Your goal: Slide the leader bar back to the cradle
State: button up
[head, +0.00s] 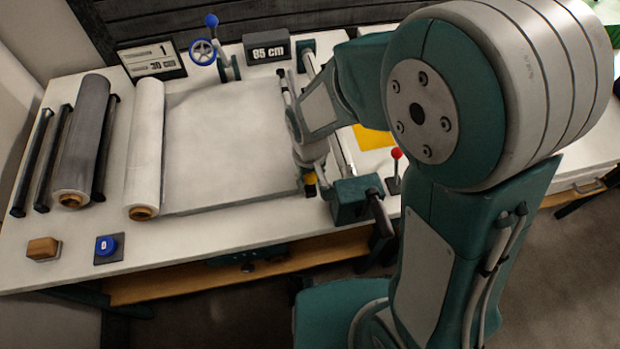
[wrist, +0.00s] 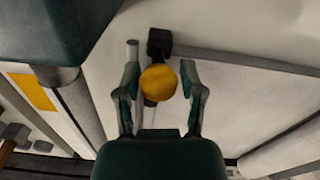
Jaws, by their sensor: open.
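The leader bar is mostly hidden by my arm and gripper at the right end of the grey sheet (head: 228,140). A yellow knob (head: 310,178) shows near its front end. In the wrist view the knob (wrist: 158,82) sits between the two fingers of my gripper (wrist: 160,75), with a visible gap on each side. A dark end block (wrist: 159,43) shows just beyond it. My gripper (head: 308,165) is open around the knob. The sheet runs left to a pale roll (head: 145,150). I cannot tell which part is the cradle.
A dark grey roll (head: 84,140) lies between black bars at the left. A blue button (head: 106,245) and wooden block (head: 42,248) are at the front left. A teal block (head: 355,200) and red-knobbed lever (head: 396,154) stand close right. A sign (head: 266,50) reads 85 cm.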

jog(key=shift+f, duration=0.7)
grip_shut()
jog(key=s+a, duration=0.2)
jog(key=a, duration=0.8)
jog(key=s+a, duration=0.2)
jog(key=a, duration=0.8)
jog(key=s+a, duration=0.2)
jog(key=a, duration=0.8)
jog(key=shift+s+a+r, duration=0.15)
jog(key=shift+s+a, duration=0.05)
jog(key=shift+s, duration=0.15)
jog(key=shift+r, duration=0.1)
jog(key=shift+c, duration=0.7)
grip_release()
jog(key=shift+a, duration=0.1)
jog(key=shift+o, duration=0.7)
jog(key=shift+a, duration=0.1)
